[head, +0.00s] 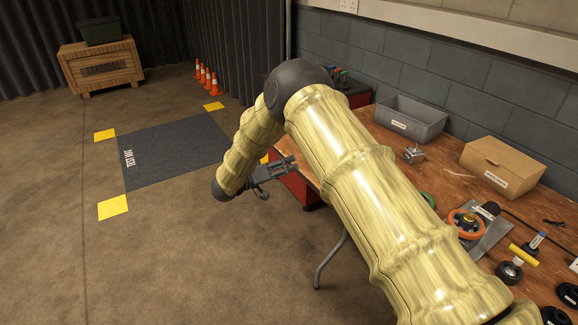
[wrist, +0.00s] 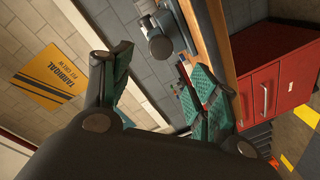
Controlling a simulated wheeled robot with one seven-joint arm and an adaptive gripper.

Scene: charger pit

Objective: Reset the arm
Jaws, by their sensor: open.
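My arm reaches out over the left end of the workbench in the head view, bent at a dark elbow joint. My gripper (head: 283,170) hangs beyond the bench's left edge, above the floor and in front of the red cabinet. In the wrist view my gripper (wrist: 163,83) shows two green-padded fingers spread well apart, with nothing between them. The wrist view is tilted.
The wooden workbench (head: 377,140) holds a grey bin (head: 410,118), a cardboard box (head: 502,166), a small metal device (head: 414,154) and an orange ring (head: 467,223). A red drawer cabinet (wrist: 275,88) stands nearby. Open floor (head: 220,255) and a dark mat (head: 175,152) lie left.

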